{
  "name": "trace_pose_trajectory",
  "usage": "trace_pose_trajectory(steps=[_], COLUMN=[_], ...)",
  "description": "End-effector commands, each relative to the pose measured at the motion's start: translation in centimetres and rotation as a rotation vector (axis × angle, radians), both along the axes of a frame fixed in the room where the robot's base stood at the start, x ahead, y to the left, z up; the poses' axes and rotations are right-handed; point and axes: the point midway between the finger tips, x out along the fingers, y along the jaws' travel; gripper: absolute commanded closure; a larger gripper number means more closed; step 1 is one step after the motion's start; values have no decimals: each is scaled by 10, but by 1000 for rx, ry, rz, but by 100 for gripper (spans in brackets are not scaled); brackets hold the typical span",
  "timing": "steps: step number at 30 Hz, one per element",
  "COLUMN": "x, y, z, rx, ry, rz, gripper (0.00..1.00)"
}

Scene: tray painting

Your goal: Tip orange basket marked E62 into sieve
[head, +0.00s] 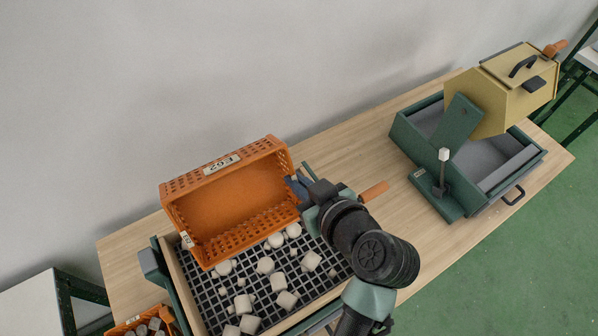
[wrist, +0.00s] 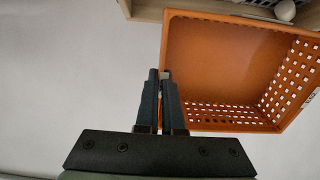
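The orange basket (head: 233,197) carries a white E62 label (head: 221,164) in the head view. It is tilted on its side above the back of the sieve, its open side facing the front. Its inside looks empty. The sieve (head: 212,299) is a black grid in a wooden frame with several whitish lumps on it. My gripper (head: 298,186) is at the right end of the basket. In the wrist view my gripper (wrist: 165,77) has its fingers close together at the wall of the basket (wrist: 222,60), shut on it. The exact grip contact is partly hidden.
A second orange basket (head: 145,323) with grey lumps is at the bottom left. A green box machine (head: 424,117) with a yellow hopper (head: 515,85) stands on the right of the wooden table (head: 355,141). The table between is clear. A grey wall (head: 200,70) is behind.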

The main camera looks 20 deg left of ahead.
Motion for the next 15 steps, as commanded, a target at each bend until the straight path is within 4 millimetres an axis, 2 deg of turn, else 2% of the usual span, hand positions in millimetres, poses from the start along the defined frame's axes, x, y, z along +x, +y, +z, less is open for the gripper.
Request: trace_pose_trajectory(steps=[1, 15], x=[1, 9], y=[2, 12], z=[8, 14], rx=[-17, -204], ry=[14, 158], rz=[2, 2], gripper=[100, 100])
